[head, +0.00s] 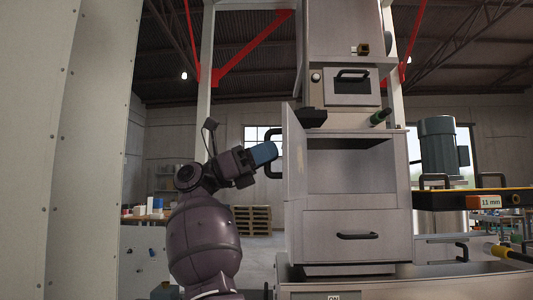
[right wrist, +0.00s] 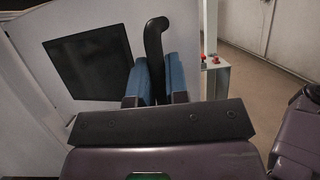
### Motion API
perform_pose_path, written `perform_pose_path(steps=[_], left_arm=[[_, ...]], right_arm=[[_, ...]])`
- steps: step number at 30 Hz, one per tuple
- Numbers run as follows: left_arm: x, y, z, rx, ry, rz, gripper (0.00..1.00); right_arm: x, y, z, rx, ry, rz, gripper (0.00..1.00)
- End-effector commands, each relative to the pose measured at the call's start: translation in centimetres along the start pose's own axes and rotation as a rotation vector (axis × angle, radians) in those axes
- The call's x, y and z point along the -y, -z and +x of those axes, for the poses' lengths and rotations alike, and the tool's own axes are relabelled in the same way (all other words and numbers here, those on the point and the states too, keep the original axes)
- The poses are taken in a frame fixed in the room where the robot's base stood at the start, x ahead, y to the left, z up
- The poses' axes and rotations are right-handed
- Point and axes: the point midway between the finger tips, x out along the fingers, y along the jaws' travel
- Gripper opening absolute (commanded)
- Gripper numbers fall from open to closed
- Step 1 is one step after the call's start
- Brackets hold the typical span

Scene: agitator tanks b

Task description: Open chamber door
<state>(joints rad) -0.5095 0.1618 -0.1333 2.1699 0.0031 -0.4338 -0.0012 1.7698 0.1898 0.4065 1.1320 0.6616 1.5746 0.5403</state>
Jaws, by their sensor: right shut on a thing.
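The chamber door (head: 295,155) is a grey metal panel on the left side of the cabinet. It stands swung out, and the chamber (head: 350,170) behind it shows open and empty. The door's black curved handle (head: 278,150) is on its outer face. My right gripper (head: 264,153), with blue fingers, is at the handle. In the right wrist view the blue fingers (right wrist: 160,80) are shut around the black handle (right wrist: 154,40), which sticks up between them. My left gripper is not in view.
Below the chamber is a closed drawer (head: 350,235) with a black handle. A smaller hatch (head: 350,90) is above. A yellow-edged platform (head: 470,197) with a grey motor (head: 440,145) is at right. A tall grey panel (head: 60,150) fills the left.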

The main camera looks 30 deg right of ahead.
Motion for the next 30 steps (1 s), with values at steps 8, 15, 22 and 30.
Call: perform_pose_path(steps=[8, 15, 22, 30], left_arm=[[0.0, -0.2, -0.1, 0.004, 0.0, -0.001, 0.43], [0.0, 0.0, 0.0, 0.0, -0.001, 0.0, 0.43], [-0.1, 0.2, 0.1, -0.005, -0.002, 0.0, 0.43], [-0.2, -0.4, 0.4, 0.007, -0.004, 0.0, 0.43]], right_arm=[[-0.1, 0.1, 0.0, -0.002, -0.002, -0.004, 0.16], [0.0, 0.0, 0.0, -0.001, -0.001, -0.002, 0.39], [0.0, 0.0, -0.2, 0.0, -0.001, -0.001, 0.39], [-0.1, 0.1, -3.7, 0.002, -0.005, -0.004, 0.39]])
